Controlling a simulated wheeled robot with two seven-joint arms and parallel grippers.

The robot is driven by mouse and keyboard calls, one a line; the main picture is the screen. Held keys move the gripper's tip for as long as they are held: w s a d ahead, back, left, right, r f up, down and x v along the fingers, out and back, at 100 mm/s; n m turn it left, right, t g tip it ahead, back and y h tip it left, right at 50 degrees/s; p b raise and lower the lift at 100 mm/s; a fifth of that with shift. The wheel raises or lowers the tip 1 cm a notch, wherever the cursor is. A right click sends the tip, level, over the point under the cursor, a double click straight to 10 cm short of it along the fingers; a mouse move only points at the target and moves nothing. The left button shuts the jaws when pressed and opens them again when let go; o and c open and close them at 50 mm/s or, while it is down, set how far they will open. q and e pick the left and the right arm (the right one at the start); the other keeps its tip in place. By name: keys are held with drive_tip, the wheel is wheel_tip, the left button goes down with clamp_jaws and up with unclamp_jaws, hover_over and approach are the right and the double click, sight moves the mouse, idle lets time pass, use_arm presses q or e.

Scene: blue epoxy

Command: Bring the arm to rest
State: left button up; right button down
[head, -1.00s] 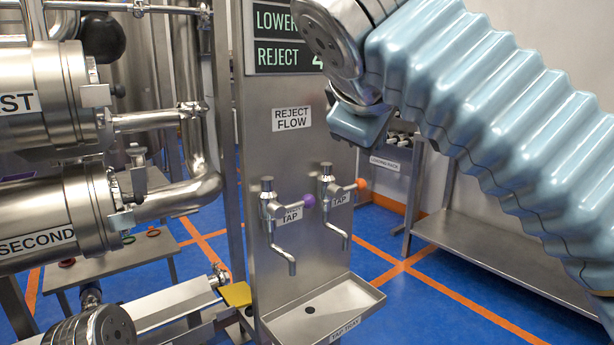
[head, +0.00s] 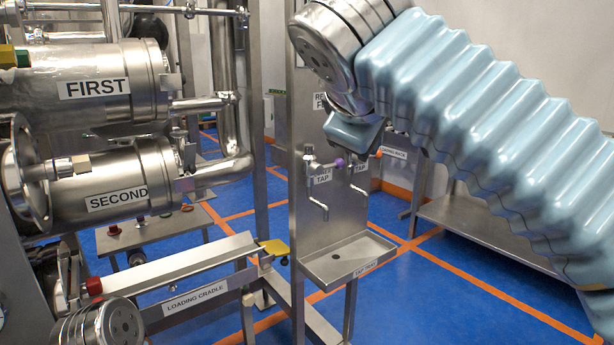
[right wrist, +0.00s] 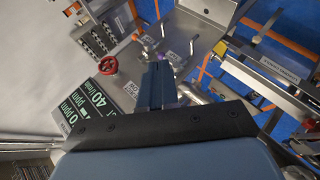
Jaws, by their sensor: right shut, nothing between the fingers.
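My right arm (head: 465,120), in a pale blue ribbed sleeve with a metal wrist joint, reaches from the right edge across the upper middle of the head view. It is raised in front of the tap panel. My right gripper (right wrist: 158,88) shows in the right wrist view, its two blue fingers closed together with nothing between them. The fingers point toward the tap panel; I cannot tell the exact gap. In the head view the fingers are hidden or cannot be made out. My left gripper is in neither view.
Steel cylinders marked FIRST (head: 98,88) and SECOND (head: 120,198) stand left, above a loading cradle (head: 195,262). The tap panel (head: 305,230) has two taps over a drip tray (head: 348,258). A red handwheel (right wrist: 108,65) shows in the wrist view. Blue floor is open at lower right.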

drive_tip(key=w+a+f+n+g+y, duration=0.15)
drive_tip(key=w+f, duration=0.25)
drive_tip(key=f, duration=0.8)
drive_tip(key=w+a+f+g+y, duration=0.1)
drive_tip(key=w+a+f+g, duration=0.2)
drive_tip(key=f, duration=0.9)
drive_tip(key=w+a+f+y, duration=0.1)
drive_tip(key=w+a+f, duration=0.25)
drive_tip(key=f, duration=0.95)
drive_tip(key=s+d+f+m+g+y, duration=0.25)
drive_tip(key=s+f, duration=0.25)
drive_tip(key=f, duration=0.8)
drive_tip(key=s+d+f+m+g+y, duration=0.1)
drive_tip(key=s+d+f+m+g, duration=0.2)
drive_tip(key=f, duration=1)
drive_tip(key=s+d+f+m, duration=0.2)
drive_tip(key=s+f+m, duration=0.2)
drive_tip(key=s, duration=0.5)
drive_tip(key=s+d+f+m, duration=0.2)
drive_tip(key=s+f+m, duration=0.1)
drive_tip(key=s+f, duration=0.4)
drive_tip(key=shift+s+d+f+m+y, duration=0.3)
drive_tip(key=shift+s+d+m, duration=0.1)
drive_tip(key=shift+s, duration=0.5)
